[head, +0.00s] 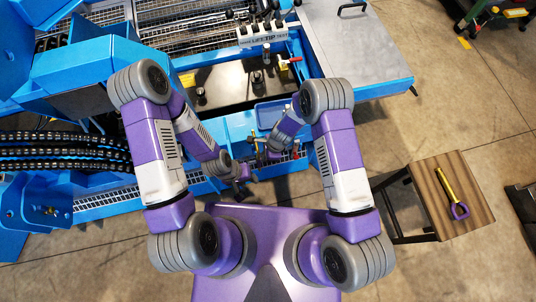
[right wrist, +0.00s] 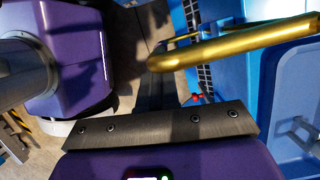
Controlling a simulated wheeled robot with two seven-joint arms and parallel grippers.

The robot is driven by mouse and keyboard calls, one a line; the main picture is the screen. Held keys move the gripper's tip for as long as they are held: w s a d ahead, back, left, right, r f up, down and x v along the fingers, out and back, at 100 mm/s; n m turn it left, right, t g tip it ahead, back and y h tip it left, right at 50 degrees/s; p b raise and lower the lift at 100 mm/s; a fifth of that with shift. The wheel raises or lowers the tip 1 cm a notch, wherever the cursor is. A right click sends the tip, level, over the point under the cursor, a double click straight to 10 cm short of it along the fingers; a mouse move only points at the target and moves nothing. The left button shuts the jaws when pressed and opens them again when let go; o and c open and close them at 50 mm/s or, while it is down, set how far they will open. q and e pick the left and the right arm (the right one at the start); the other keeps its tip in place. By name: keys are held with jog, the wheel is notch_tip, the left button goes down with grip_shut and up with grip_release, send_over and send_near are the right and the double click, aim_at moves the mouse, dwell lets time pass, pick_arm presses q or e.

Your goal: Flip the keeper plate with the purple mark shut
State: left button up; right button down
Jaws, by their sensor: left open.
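The keeper plate with the purple mark cannot be made out in either view. My left gripper (head: 241,186) is open at the near edge of the blue machine (head: 240,124) in the head view. My right gripper (head: 272,154) is above and to the right of it, beside small brass parts (head: 257,153) on that edge. In the right wrist view, its dark fingers (right wrist: 156,88) look close together at the middle of the palm bar. A brass bar (right wrist: 235,44) crosses in front of their tips; I cannot tell whether they touch it.
A blue tray (head: 272,113) sits behind my right gripper. A labelled block with levers (head: 262,36) stands farther back. Floor is free between stool and machine.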

jog(key=shift+s+a, duration=0.2)
jog(key=shift+a, duration=0.05)
jog(key=p+v, duration=0.7)
jog(key=v, duration=0.3)
jog(key=shift+d+p, duration=0.3)
dwell(0.4)
jog(key=s+d+r+n+t, duration=0.1)
jog(key=s+d+r+n, duration=0.3)
jog(key=s+d+n, duration=0.7)
jog(key=shift+s+n+y, duration=0.4)
jog(key=shift+s+n, duration=0.15)
jog(key=shift+n, duration=0.35)
jog(key=shift+r, duration=0.1)
